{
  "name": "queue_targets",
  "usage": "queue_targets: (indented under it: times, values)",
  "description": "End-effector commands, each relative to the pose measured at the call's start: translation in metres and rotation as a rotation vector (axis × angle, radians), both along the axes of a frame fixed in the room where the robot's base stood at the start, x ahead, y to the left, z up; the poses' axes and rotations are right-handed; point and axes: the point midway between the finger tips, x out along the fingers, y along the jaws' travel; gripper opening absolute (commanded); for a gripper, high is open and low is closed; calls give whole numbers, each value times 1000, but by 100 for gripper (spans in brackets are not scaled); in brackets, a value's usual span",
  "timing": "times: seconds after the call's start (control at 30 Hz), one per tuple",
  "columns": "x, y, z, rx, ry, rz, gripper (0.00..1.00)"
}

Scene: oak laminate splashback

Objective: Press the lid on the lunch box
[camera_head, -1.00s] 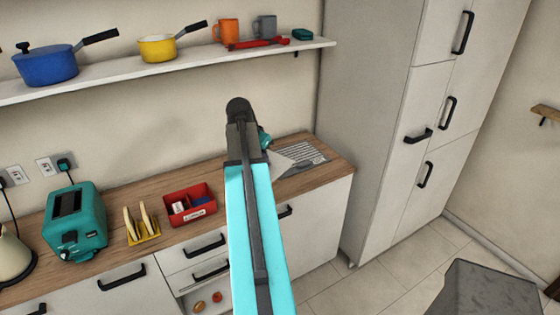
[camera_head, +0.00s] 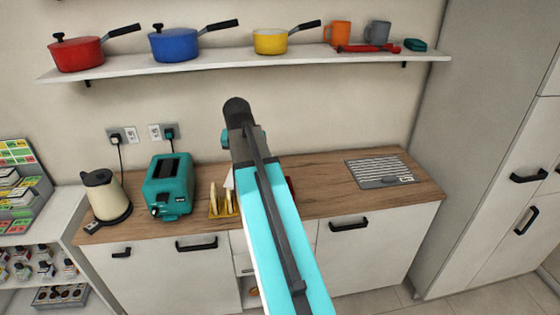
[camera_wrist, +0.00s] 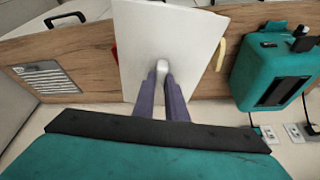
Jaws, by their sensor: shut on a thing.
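My gripper (camera_wrist: 163,78) is shut on the small grey grip of a white flat panel (camera_wrist: 190,35), which looks like a lid. In the head view only a sliver of the panel (camera_head: 229,181) shows, beside my arm and near the toast rack. A red open box (camera_head: 291,186) stands on the counter, mostly hidden behind my arm. A red edge (camera_wrist: 115,54) also shows beside the panel in the wrist view. I cannot tell for sure whether this red box is the lunch box. The panel appears apart from it.
A teal toaster (camera_head: 169,185), a cream kettle (camera_head: 107,196) and a yellow toast rack (camera_head: 218,205) stand left on the wooden counter (camera_head: 325,190). A grey slatted panel (camera_head: 380,172) lies right. A shelf (camera_head: 230,62) with pans and mugs runs above.

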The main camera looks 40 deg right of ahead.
Motion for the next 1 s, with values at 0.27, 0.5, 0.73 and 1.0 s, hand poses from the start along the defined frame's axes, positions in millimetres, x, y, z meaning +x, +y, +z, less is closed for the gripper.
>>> queue_targets:
  times: [0.27, 0.5, 0.73, 1.0]
  values:
    - [37, 98, 7, 0, -2, 262, 0]
    - [55, 183, 3, -1, -3, 484, 0]
    - [63, 258, -22, -3, -4, 681, 0]
    - [63, 298, -57, -2, -5, 787, 0]
